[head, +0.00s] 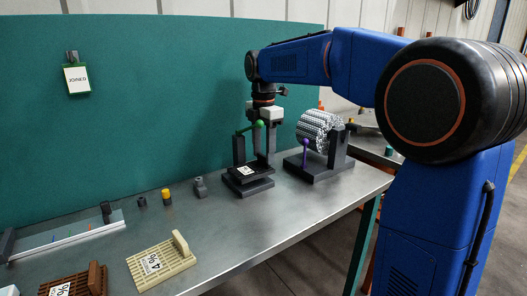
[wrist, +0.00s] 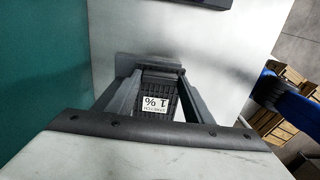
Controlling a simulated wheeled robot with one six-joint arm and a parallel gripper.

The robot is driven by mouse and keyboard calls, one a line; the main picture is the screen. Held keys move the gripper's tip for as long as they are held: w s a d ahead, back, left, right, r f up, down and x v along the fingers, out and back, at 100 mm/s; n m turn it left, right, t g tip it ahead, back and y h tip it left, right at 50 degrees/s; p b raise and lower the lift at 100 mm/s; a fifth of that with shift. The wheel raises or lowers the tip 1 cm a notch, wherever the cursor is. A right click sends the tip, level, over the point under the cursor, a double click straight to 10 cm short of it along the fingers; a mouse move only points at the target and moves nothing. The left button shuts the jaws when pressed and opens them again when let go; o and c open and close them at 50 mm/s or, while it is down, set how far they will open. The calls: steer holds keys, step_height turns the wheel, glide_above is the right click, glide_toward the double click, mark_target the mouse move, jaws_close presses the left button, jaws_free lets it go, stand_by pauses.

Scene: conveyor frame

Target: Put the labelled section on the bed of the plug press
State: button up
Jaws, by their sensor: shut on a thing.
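The dark labelled section (head: 257,168) shows a white label in the head view. In the wrist view the dark ribbed section (wrist: 158,83) lies between my fingers, its label reading 1 % upside down. My gripper (head: 259,153) points down and is shut on the section. The section is level at the dark stand with the green knob (head: 258,123), above its base (head: 250,188). I cannot tell whether it touches the bed. A second dark stand (head: 320,174) with a purple knob stands to the right. Which stand is the plug press is not marked.
A beige section (head: 172,262) marked 4 % and a brown section (head: 98,278) lie at the front left. Small parts, including a yellow-topped one (head: 166,196), stand on the metal table (head: 225,228). A grey roll (head: 318,130) sits by the purple-knob stand. A green panel stands behind.

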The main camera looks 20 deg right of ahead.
steer(key=shift+f, duration=0.6)
steer(key=o, duration=1.6)
steer(key=shift+c, duration=0.2)
steer(key=shift+r, duration=0.1)
step_height(320, 180, up, 13)
steer(key=shift+s, duration=0.1)
